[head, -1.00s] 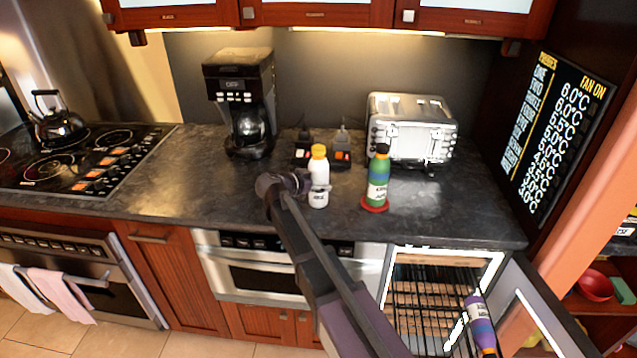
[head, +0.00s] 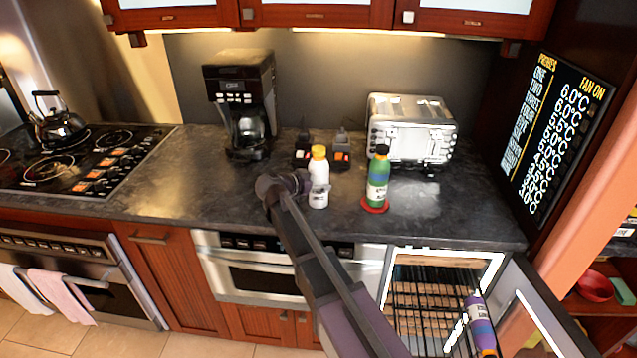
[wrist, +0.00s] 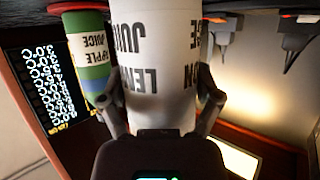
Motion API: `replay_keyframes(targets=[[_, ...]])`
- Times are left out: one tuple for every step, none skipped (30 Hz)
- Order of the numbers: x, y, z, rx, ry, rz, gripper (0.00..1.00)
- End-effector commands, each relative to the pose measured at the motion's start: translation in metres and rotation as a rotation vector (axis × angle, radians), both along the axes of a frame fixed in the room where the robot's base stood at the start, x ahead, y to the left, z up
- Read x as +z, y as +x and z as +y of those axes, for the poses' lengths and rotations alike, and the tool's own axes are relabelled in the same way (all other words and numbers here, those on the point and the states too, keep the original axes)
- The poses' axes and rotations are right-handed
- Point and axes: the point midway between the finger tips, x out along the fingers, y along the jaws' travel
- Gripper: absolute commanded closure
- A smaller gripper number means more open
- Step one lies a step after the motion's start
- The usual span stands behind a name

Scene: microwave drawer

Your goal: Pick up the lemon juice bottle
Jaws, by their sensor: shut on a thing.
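The lemon juice bottle (head: 319,177) is white with an orange-yellow cap and stands upright on the dark counter in the head view. In the wrist view the bottle (wrist: 157,75), lettered "LEMON JUICE" upside down, fills the middle. My gripper (wrist: 163,105) is shut on it, with one finger against each side. I cannot tell any gap between the bottle's base and the counter.
A green apple juice bottle (head: 378,177) on a red coaster (head: 375,206) stands close on the right. A toaster (head: 410,130) and coffee maker (head: 240,105) stand behind. A purple bottle (head: 480,320) is at the open drinks fridge (head: 440,258). The counter (head: 180,175) at left is clear.

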Motion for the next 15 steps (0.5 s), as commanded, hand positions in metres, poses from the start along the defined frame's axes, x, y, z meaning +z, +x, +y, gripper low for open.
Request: replay_keyframes(targets=[[0.001,0.0,0.0,0.0,0.0,0.0,0.79],[0.001,0.0,0.0,0.0,0.0,0.0,0.79],[0.002,0.0,0.0,0.0,0.0,0.0,0.79],[0.003,0.0,0.0,0.0,0.0,0.0,0.79],[0.004,0.0,0.0,0.0,0.0,0.0,0.79],[0.006,0.0,0.0,0.0,-0.001,-0.001,0.79],[0.007,0.0,0.0,0.0,-0.001,-0.001,0.79],[0.009,0.0,0.0,0.0,-0.001,-0.001,0.79],[0.011,0.0,0.0,0.0,-0.001,-0.001,0.79],[0.013,0.0,0.0,0.0,-0.001,-0.001,0.79],[0.015,0.0,0.0,0.0,-0.001,-0.001,0.79],[0.018,0.0,0.0,0.0,-0.001,-0.001,0.79],[0.02,0.0,0.0,0.0,-0.001,-0.001,0.79],[0.023,0.0,0.0,0.0,-0.001,-0.001,0.79],[0.026,0.0,0.0,0.0,-0.001,-0.001,0.79]])
